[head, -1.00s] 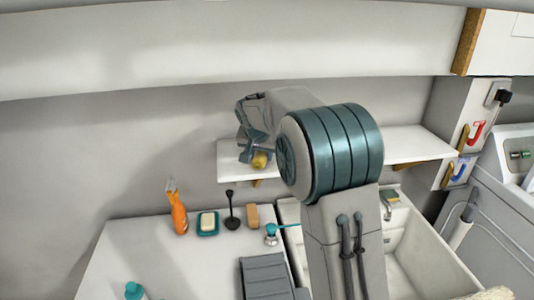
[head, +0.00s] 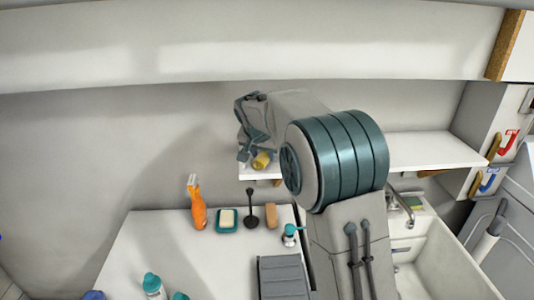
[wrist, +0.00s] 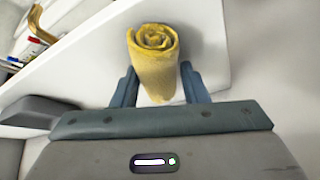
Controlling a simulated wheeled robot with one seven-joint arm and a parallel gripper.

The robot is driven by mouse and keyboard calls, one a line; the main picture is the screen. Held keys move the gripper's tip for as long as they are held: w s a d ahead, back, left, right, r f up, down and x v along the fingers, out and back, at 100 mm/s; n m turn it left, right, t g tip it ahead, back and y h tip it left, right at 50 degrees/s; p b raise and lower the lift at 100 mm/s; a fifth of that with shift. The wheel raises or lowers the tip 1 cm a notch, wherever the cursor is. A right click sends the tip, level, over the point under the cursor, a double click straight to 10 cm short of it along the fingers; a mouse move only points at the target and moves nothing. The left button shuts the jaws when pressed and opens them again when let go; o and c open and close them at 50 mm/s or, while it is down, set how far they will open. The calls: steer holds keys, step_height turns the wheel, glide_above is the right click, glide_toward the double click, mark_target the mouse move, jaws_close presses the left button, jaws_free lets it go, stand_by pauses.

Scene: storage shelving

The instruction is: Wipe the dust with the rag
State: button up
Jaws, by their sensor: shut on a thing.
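A rolled yellow rag (wrist: 155,70) stands between the two fingers of my gripper (wrist: 158,86) in the wrist view, and the gripper is shut on it. In the head view the rag (head: 262,160) shows as a small yellow end below my gripper (head: 252,157), at the left end of the white shelf (head: 430,150). I cannot tell whether the rag touches the shelf. My arm hides the middle of the shelf. No dust can be made out in either view.
Below the shelf, a counter (head: 150,245) holds an orange spray bottle (head: 197,208), a soap dish (head: 227,221), a dark brush (head: 251,210) and a teal-topped dispenser (head: 290,236). A sink (head: 450,260) is at right. Hooks with coloured handles hang on the right panel.

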steer(key=shift+a+f, duration=0.1)
steer(key=shift+a, duration=1.5)
steer(key=shift+w+p, duration=0.55)
steer(key=shift+w, duration=0.3)
steer(key=shift+d+b, duration=0.35)
steer(key=shift+d, duration=0.6)
steer(key=shift+d+b, duration=0.35)
steer(key=shift+d, duration=2.45)
steer(key=shift+d+f, duration=0.1)
steer(key=shift+d, duration=1.6)
steer(key=shift+d+r, duration=0.2)
steer(key=shift+d, duration=3.45)
steer(key=shift+a+r+p, duration=0.1)
steer(key=shift+r+p, duration=2)
steer(key=shift+r, duration=0.95)
